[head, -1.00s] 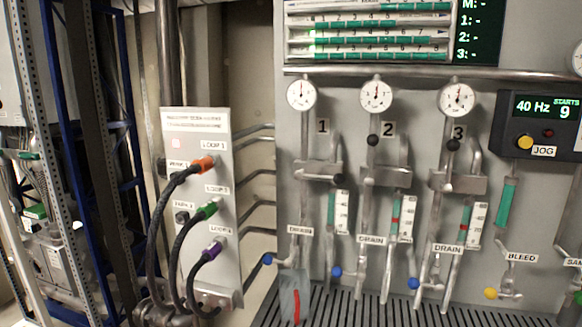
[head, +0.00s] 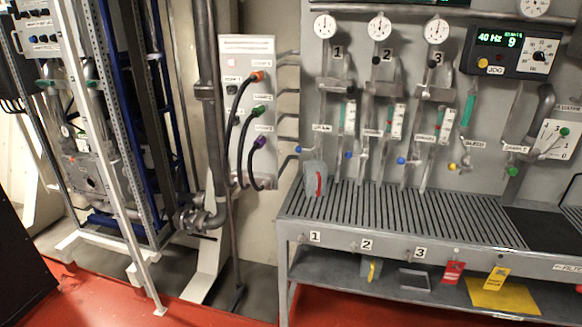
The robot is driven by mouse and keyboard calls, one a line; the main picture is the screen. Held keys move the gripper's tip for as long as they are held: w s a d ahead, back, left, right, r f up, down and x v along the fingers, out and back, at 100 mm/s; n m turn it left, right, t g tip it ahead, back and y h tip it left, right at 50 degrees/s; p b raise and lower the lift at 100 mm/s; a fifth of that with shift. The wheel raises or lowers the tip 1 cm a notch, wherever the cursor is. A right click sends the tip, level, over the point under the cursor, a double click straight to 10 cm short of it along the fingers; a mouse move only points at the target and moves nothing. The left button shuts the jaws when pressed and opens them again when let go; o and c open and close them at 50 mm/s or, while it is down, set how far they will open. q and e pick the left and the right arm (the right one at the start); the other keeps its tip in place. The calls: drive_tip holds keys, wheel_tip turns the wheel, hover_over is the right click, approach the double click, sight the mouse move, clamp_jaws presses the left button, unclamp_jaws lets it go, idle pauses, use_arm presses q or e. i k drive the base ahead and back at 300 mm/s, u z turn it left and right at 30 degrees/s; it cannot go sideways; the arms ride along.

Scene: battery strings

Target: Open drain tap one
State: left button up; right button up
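Drain tap one has a blue knob (head: 298,149) on the grey panel, below gauge column 1 and left of its drain label (head: 321,127). The knob points out to the left. A clear jug (head: 316,181) with a red strip stands on the slatted grating beneath this tap. Similar blue knobs belong to drain two (head: 348,155) and drain three (head: 401,160). The picture is too small to tell how far any tap is turned. Neither of my grippers is in view.
The slatted bench (head: 390,207) stands in front of the panel, with small numbered fittings 1 to 3 along its front edge. A lower shelf (head: 330,273) holds tags and a yellow sheet (head: 503,294). A cable box (head: 246,70) is to the left. Red floor (head: 100,300) lies open at front left.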

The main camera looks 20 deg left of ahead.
sight(314, 151)
drive_tip(key=z, duration=0.9)
drive_tip(key=i, duration=1.1)
drive_tip(key=u, duration=0.25)
